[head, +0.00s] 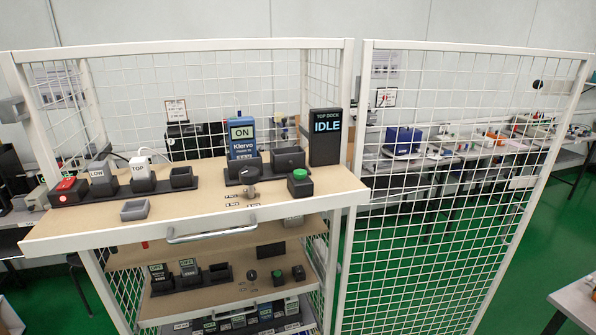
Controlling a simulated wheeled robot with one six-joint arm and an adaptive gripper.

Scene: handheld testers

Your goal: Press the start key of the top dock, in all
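The top dock stands on the upper wooden shelf (130,225) of a white mesh cage. Its black display (326,137) reads "TOP DOCK IDLE". A blue handheld tester (242,137) stands upright in a dark cradle, with "ON" on its screen. A green key on a black box (299,182) sits right of a dark rotary knob (250,180); I take this green key to be the start key, though its label is not readable. A similar green key (276,276) is on the lower shelf. My gripper is not in view.
A grey tray (135,210) lies near the front. A handle (212,232) runs along the front edge. A mesh panel (450,190) stands right.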

